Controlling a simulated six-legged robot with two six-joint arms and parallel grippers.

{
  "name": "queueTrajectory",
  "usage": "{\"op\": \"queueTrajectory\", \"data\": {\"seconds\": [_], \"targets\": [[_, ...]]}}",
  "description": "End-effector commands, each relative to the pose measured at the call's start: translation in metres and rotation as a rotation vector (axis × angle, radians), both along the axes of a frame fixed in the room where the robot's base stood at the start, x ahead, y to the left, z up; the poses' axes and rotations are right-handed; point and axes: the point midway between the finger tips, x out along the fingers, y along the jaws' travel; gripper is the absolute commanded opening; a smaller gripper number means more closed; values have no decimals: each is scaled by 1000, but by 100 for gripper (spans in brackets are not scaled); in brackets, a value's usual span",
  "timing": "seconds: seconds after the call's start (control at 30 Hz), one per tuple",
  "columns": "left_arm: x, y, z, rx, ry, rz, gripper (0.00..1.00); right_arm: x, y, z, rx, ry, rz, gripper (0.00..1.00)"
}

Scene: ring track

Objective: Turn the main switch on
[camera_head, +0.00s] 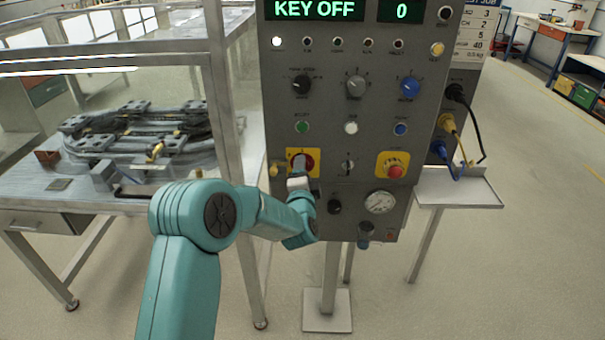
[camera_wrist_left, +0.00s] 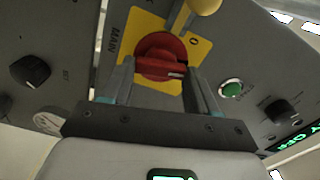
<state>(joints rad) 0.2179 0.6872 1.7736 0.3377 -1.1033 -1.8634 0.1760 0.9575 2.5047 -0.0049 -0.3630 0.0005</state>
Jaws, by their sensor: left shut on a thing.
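The main switch is a red rotary knob (camera_wrist_left: 160,58) on a yellow plate (camera_wrist_left: 199,45) marked MAIN and 0. In the head view the red knob (camera_head: 309,159) is low on the left of the grey control panel (camera_head: 330,110), partly hidden by my gripper. My left gripper (camera_head: 298,172) reaches it from below. In the left wrist view its two fingers (camera_wrist_left: 160,80) lie on either side of the knob, shut on it. A pale mark shows on the knob's edge. My right gripper is not in view.
The panel display (camera_head: 318,9) reads KEY OFF. A red emergency button (camera_head: 395,171) on yellow and a pressure gauge (camera_head: 380,202) sit right of the switch. A yellow-tipped part (camera_wrist_left: 204,5) is close beside the switch plate. A metal frame post (camera_head: 228,110) stands left of the panel.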

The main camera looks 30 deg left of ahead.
Motion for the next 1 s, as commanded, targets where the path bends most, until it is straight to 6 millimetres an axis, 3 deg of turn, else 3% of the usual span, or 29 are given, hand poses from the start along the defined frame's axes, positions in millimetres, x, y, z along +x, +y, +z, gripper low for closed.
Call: {"op": "queueTrajectory", "data": {"seconds": [0.4,1.0], "targets": [[0,-2,-1,173,108,-4,29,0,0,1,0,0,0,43],[0,-2,-2,204,129,-6,29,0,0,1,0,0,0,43]]}}
